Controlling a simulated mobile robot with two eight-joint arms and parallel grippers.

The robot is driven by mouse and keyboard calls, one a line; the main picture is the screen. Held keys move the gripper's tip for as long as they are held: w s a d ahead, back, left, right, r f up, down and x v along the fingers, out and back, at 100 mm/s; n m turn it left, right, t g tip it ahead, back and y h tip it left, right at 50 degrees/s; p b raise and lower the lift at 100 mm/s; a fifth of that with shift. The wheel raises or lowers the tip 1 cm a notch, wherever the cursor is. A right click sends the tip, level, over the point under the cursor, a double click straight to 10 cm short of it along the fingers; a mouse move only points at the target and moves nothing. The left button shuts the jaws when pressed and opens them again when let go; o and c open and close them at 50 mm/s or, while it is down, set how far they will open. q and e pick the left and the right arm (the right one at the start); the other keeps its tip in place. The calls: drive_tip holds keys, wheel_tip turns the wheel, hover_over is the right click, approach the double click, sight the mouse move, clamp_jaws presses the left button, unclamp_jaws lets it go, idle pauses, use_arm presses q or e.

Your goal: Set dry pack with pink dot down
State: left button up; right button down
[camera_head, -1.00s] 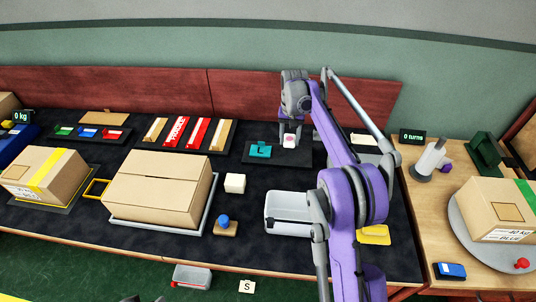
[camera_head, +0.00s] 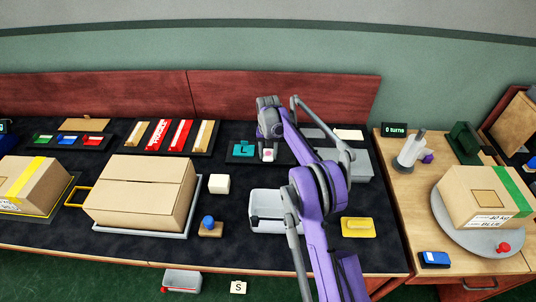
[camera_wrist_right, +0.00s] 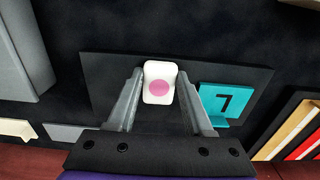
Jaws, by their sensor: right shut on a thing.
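The dry pack is white with a pink dot; it shows in the head view (camera_head: 269,155) and in the right wrist view (camera_wrist_right: 159,82). My right gripper (camera_head: 268,149) is shut on it, with a finger on each side in the wrist view (camera_wrist_right: 159,94). The pack is over the right part of a flat dark board (camera_wrist_right: 105,75), beside a teal block with a black L-shaped mark (camera_head: 243,149). The pack and the block are apart. I cannot tell whether the pack touches the board. My left gripper is not in view.
A rack (camera_head: 206,149) of red and tan packs stands left of the board. A grey box-like unit (camera_head: 358,163) is to its right. A white cube (camera_head: 219,184), a large carton (camera_head: 140,190) and a pale bin (camera_head: 264,227) stand nearer.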

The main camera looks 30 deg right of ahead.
drive_tip(key=shift+f, duration=0.3)
drive_tip(key=shift+c, duration=1.5)
unclamp_jaws()
